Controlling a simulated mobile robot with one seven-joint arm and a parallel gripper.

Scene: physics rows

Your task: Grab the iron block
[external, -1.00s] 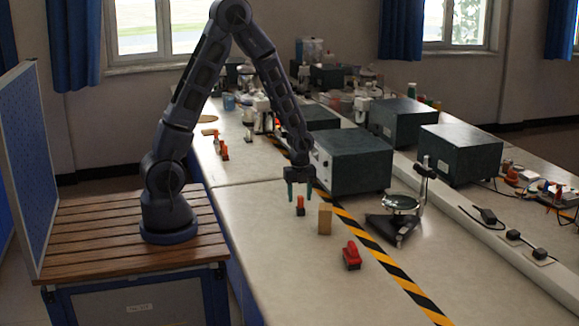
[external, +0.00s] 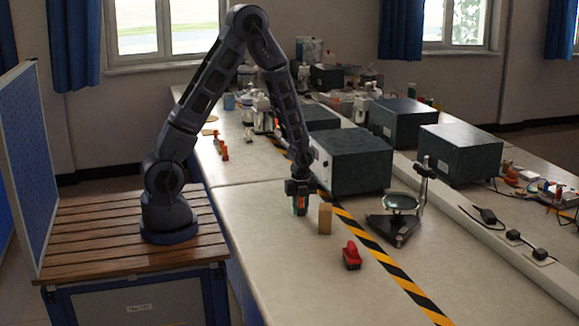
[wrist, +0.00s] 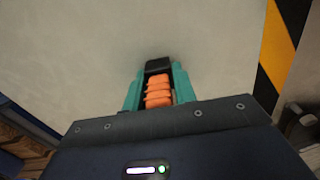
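My gripper (external: 300,205) is lowered to the bench with its teal fingers on either side of an upright orange and black object (wrist: 158,92). In the wrist view the object has a ribbed orange body and a black end, and lies between the fingers (wrist: 158,85). The fingers are very near its sides; I cannot tell whether they press on it. In the external view it is mostly hidden by the fingers. Nothing in view is clearly an iron block. A tan, wood-like block (external: 325,218) stands just right of my gripper.
A red object with a black base (external: 351,255) lies nearer the front. A stand with a round plate (external: 402,203) and a dark box (external: 350,162) are to the right and behind. Yellow-black tape (external: 385,260) runs along the bench. The bench front left is clear.

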